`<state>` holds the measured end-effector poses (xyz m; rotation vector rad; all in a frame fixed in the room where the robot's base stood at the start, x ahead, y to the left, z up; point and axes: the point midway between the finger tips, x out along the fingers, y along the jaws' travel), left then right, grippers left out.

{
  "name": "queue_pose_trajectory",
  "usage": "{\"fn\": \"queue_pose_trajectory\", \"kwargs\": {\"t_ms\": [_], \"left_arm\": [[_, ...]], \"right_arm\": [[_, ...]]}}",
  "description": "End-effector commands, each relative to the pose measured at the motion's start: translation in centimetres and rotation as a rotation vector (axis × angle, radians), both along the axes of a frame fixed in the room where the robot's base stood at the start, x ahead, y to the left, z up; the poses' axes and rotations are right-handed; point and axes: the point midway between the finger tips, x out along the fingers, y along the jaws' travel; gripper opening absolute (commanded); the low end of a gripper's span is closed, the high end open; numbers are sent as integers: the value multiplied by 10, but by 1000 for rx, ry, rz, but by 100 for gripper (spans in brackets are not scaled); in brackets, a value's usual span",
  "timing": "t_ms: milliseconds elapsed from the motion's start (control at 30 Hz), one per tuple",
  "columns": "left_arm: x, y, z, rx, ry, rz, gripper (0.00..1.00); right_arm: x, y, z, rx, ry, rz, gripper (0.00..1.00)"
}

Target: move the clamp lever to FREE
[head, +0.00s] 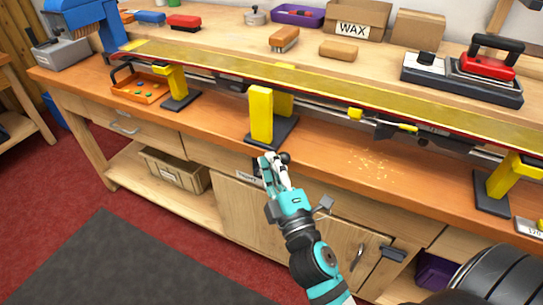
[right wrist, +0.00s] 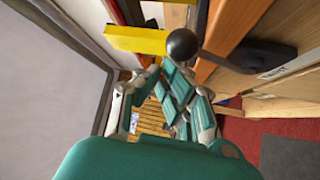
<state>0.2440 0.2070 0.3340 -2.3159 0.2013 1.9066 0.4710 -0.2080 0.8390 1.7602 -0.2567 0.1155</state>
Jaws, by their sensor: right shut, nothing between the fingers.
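The clamp lever's round black knob (head: 285,158) shows just beyond my right gripper's fingertips, at the front edge of the bench below the middle yellow support. In the right wrist view the knob (right wrist: 183,45) is large and its dark arm runs right to a black mount on the bench front. A pale label plate (right wrist: 288,62) is by the mount; its text is unreadable here. My right gripper (head: 274,165) is shut and empty, its fingers right beside the knob. I cannot tell whether they touch. Most of the lever is hidden behind the gripper in the head view. My left gripper is out of view.
A long yellow-topped ski (head: 330,88) lies across yellow supports (head: 261,113) above the bench. An orange tray (head: 137,88) stands at left. A wax box (head: 355,20) and a red iron (head: 487,62) are at the back. Cabinet doors (head: 235,205) lie below the gripper.

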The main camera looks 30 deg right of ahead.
Motion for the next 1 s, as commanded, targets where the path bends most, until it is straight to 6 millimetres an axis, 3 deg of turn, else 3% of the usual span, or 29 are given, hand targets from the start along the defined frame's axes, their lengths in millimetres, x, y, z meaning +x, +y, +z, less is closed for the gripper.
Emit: {"fn": "queue_pose_trajectory", "kwargs": {"t_ms": [167, 433, 567, 1000], "left_arm": [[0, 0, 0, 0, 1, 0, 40], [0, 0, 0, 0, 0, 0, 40], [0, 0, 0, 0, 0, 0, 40], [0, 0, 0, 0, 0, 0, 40]], "right_arm": [[0, -1, 20, -7, -8, -1, 0], [0, 1, 73, -4, -11, 2, 0], [0, 1, 90, -2, -8, 1, 0], [0, 2, 100, -3, -1, 2, 0]]}}
